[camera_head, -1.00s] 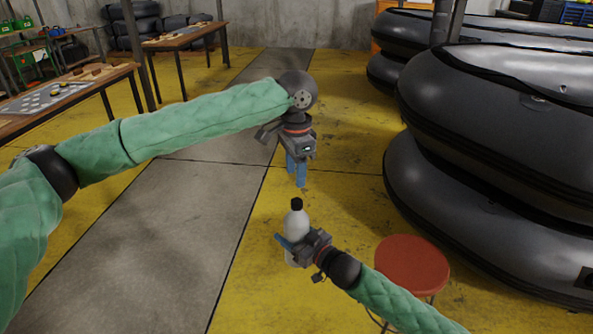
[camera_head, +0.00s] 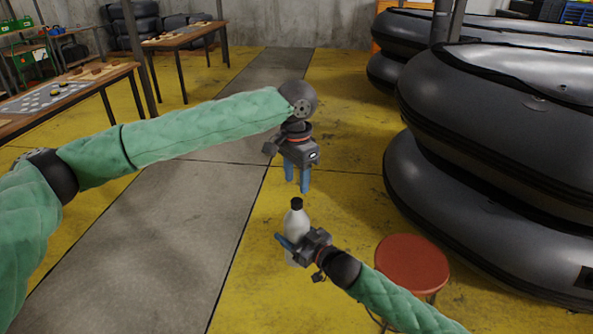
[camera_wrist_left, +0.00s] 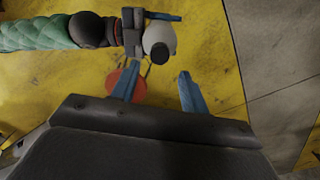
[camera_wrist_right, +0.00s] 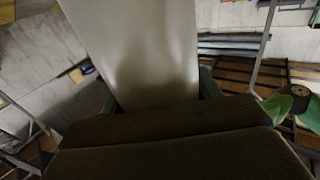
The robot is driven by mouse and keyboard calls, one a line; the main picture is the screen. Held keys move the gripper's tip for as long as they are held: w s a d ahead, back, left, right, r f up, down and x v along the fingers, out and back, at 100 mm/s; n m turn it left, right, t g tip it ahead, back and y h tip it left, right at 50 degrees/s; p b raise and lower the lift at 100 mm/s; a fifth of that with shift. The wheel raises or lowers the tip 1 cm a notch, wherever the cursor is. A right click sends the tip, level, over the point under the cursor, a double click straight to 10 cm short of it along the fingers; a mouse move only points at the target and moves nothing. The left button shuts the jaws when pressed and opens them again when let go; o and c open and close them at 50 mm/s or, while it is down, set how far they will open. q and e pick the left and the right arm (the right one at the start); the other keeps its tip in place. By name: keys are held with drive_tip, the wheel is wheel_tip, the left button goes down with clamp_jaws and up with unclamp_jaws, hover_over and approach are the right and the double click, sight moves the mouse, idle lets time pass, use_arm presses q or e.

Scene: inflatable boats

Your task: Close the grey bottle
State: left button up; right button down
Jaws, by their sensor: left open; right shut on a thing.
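The grey bottle (camera_head: 293,222) stands upright in the head view with a black cap (camera_head: 296,203) on its top. My right gripper (camera_head: 288,244) is shut on the bottle's body from the right. The bottle fills the upper middle of the right wrist view (camera_wrist_right: 145,50). My left gripper (camera_head: 298,188) is open and empty, pointing down just above the cap. In the left wrist view its blue fingers (camera_wrist_left: 155,88) are spread, and the bottle (camera_wrist_left: 160,33) with its black cap (camera_wrist_left: 160,53) is seen from above, beyond the fingertips. Whether the cap is tight cannot be told.
A red round stool (camera_head: 411,262) stands to the right of the bottle, below my right forearm. Large black inflatable boats (camera_head: 480,200) are stacked at the right. Wooden tables (camera_head: 75,92) stand at the back left.

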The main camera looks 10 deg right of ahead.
sight(297, 200)
use_arm(q)
drive_tip(key=shift+f, duration=3)
clamp_jaws()
drive_tip(key=shift+o, duration=0.7)
unclamp_jaws()
drive_tip(key=shift+r, duration=0.15)
